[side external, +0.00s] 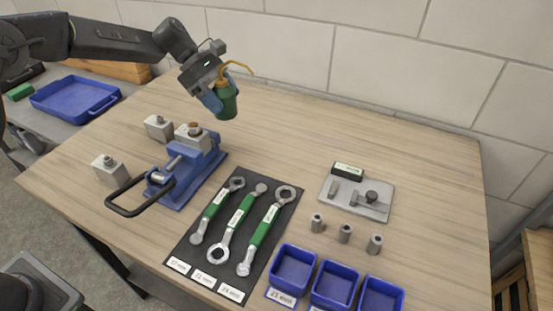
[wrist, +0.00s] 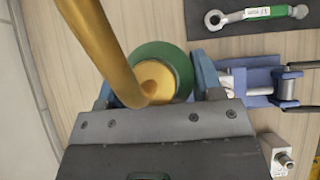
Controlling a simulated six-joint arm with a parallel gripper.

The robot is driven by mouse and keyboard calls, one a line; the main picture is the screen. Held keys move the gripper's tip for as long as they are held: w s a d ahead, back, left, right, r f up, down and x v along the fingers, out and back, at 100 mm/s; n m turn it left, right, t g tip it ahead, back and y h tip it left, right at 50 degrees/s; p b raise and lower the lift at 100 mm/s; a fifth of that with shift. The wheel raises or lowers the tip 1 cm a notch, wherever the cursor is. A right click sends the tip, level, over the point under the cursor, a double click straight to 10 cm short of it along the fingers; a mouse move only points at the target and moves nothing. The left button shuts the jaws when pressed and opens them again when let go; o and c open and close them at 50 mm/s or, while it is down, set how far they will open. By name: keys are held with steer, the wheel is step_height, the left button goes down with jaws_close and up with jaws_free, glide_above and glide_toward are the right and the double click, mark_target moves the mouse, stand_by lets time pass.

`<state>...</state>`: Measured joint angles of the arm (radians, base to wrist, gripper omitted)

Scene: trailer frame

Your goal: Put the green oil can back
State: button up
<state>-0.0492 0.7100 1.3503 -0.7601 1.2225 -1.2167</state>
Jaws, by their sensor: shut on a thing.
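The green oil can (side external: 227,101) has a yellow top and a long curved yellow spout. My gripper (side external: 218,97) is shut on it and holds it in the air above the back left of the wooden table, behind the blue vise. In the wrist view the can (wrist: 166,54) sits between the two blue fingers of my gripper (wrist: 158,85). The spout (wrist: 100,45) crosses the view toward the upper left, and part of the can's body is hidden behind the gripper. No marked spot for the can is clearly visible.
A blue vise (side external: 190,172) clamps a grey block, with two more blocks (side external: 158,127) nearby. A dark mat (side external: 185,247) holds green-handled wrenches. Blue bins (side external: 293,268), grey sockets (side external: 345,233) and a grey plate (side external: 357,198) lie right. A blue tray (side external: 75,110) is far left. The back middle is clear.

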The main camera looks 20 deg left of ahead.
steer(key=d+f, duration=0.2)
steer(key=d, duration=0.2)
steer(key=w+d+f, duration=0.1)
steer(key=d+f, duration=0.2)
steer(key=d, duration=0.1)
steer(key=w+d+f, duration=0.1)
steer(key=d+f, duration=0.1)
steer(key=d, duration=0.3)
steer(key=shift+f, duration=2.25)
steer(key=shift+s, duration=0.1)
steer(key=shift+f, duration=0.2)
steer(key=o, duration=0.9)
steer(key=shift+r, duration=0.2)
steer(key=v, duration=1.2)
